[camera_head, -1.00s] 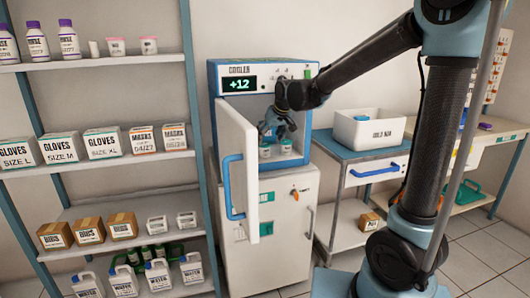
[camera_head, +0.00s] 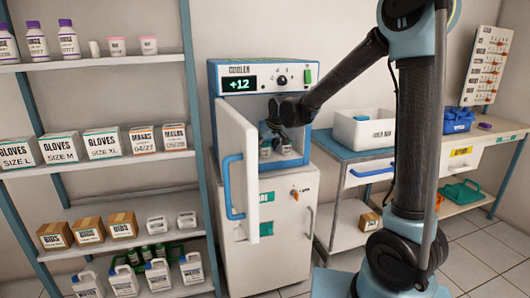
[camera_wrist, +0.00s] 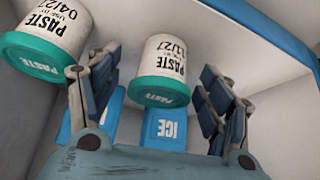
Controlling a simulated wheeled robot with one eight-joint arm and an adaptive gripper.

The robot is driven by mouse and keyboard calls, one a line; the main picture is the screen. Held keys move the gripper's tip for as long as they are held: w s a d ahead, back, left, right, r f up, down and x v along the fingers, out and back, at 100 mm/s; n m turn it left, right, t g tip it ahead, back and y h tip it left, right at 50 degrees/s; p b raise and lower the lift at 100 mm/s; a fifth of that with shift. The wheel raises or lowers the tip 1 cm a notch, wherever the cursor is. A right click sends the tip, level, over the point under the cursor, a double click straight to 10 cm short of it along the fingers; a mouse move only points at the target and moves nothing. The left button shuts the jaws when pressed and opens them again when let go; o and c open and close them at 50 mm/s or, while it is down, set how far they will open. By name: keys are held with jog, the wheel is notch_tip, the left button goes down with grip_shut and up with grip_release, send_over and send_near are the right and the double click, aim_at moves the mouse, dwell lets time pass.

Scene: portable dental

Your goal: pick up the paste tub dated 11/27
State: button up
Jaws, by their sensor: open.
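The paste tub dated 11/27 (camera_wrist: 163,67) is white with a green lid and appears upside down in the wrist view. It lies between the two spread fingers of my gripper (camera_wrist: 158,100), which is open and not closed on it. A second paste tub dated 04/27 (camera_wrist: 45,45) is to its left in the wrist view, outside the left finger. In the head view the tubs (camera_head: 266,149) are small inside the open cooler (camera_head: 262,75), and my gripper (camera_head: 277,130) reaches in above them, partly hidden by my arm.
Blue ice packs (camera_wrist: 165,127) lie in the cooler near the tubs. The cooler walls are close around my gripper. The cooler door (camera_head: 238,165) stands open to the left. A white bin (camera_head: 365,129) on a cart is to the right.

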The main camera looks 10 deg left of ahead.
jog(key=c, duration=1.2)
